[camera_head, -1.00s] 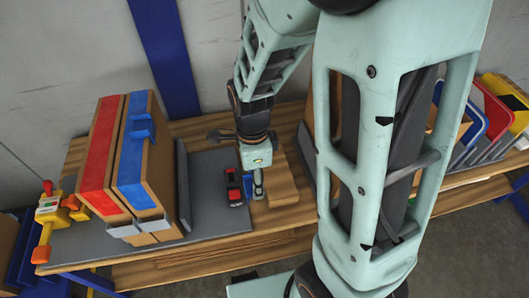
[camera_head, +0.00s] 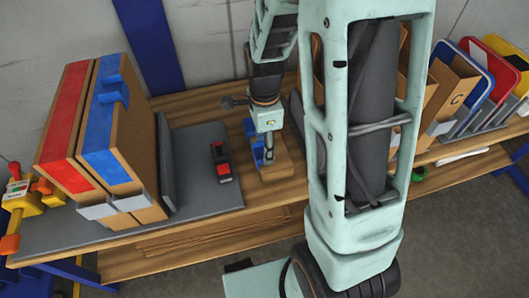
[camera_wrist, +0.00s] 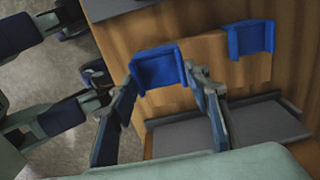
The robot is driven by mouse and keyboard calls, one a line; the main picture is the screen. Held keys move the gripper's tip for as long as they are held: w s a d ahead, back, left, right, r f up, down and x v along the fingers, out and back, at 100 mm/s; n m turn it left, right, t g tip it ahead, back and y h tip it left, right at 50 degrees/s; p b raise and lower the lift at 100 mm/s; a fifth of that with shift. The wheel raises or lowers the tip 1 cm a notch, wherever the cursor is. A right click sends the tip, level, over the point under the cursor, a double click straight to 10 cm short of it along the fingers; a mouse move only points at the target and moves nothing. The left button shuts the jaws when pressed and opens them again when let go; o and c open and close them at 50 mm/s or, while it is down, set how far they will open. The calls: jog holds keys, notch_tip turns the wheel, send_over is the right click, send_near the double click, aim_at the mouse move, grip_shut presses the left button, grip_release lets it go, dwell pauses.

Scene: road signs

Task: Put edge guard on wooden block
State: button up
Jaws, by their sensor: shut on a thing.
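The wooden block (camera_head: 278,172) is light brown and lies on the bench beneath my gripper (camera_head: 266,158), partly hidden by it. My gripper is shut on a blue edge guard (camera_wrist: 158,66), which shows between its fingertips in the wrist view. The held guard overlaps the left corner of the wooden block (camera_wrist: 208,47) in the wrist view; I cannot tell whether it touches or is seated. A second blue edge guard (camera_wrist: 250,38) is at the block's other corner in the wrist view. In the head view it seems to show as blue behind my gripper (camera_head: 249,128).
A black-and-red clamp-like item (camera_head: 221,165) lies on the grey mat (camera_head: 215,198) left of the block. Large brown cases with red (camera_head: 72,120) and blue (camera_head: 108,130) bands stand further left. Sign plates (camera_head: 465,75) stand in a rack at the right. The bench front is clear.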

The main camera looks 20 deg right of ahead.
jog(key=shift+f, duration=0.5)
jog(key=shift+f, duration=0.1)
jog(key=shift+f+b, duration=0.45)
jog(key=shift+f, duration=0.1)
jog(key=o, duration=1.2)
jog(key=shift+c, duration=0.2)
jog(key=shift+r, duration=0.1)
notch_tip(320, 180, up, 13)
jog(key=p, duration=0.4)
